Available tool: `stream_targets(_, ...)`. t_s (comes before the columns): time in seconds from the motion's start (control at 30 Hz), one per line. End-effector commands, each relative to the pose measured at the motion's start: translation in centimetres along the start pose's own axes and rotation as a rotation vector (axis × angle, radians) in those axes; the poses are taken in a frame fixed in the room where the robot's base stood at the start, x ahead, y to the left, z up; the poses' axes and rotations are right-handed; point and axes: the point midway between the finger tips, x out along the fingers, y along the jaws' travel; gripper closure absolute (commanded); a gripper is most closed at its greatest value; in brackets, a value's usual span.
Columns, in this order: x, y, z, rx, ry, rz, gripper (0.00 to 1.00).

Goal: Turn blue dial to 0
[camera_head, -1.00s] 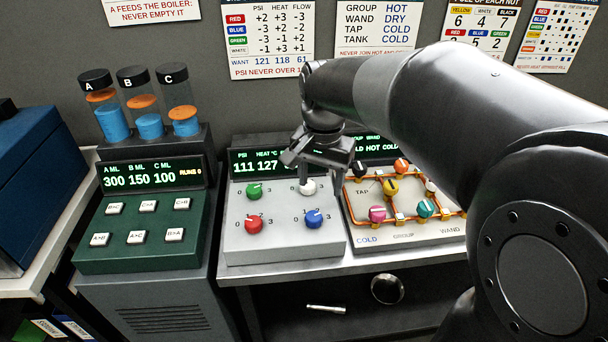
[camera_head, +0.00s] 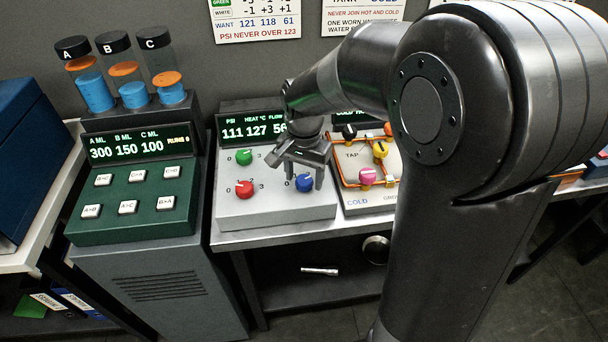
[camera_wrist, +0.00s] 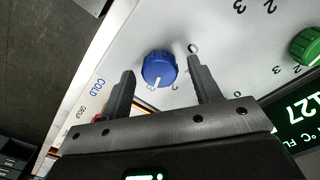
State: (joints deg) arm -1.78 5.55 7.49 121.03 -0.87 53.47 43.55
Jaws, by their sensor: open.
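The blue dial (camera_head: 304,182) is at the front right of the light grey dial panel (camera_head: 262,211). My gripper (camera_head: 297,182) is over the panel, pointing down at the blue dial. In the wrist view the blue dial (camera_wrist: 159,67) sits between and just beyond the tips of my open gripper (camera_wrist: 160,62), with no contact that I can see. Its white pointer mark faces toward the gripper's palm. The white dial is hidden behind my gripper in the head view.
The red dial (camera_head: 244,189) and green dial (camera_head: 243,157) are to the left on the same panel. The display (camera_head: 250,129) reads PSI 111 and HEAT 127. The pipe board (camera_head: 370,190) stands close on the right, the green button console (camera_head: 135,205) on the left.

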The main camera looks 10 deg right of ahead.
Motion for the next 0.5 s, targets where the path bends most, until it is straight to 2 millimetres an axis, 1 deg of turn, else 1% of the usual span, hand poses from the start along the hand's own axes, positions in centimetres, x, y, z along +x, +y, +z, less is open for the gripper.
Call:
stream_targets(0.1,0.34,0.03,0.03,0.0,0.0,0.001,0.43)
stream_targets(0.3,0.34,0.02,0.03,-0.001,0.0,0.0,0.43)
stream_targets(0.37,0.33,0.02,0.02,-0.001,0.0,0.0,0.47)
stream_targets(0.5,0.32,0.01,0.02,-0.001,0.0,0.0,0.58)
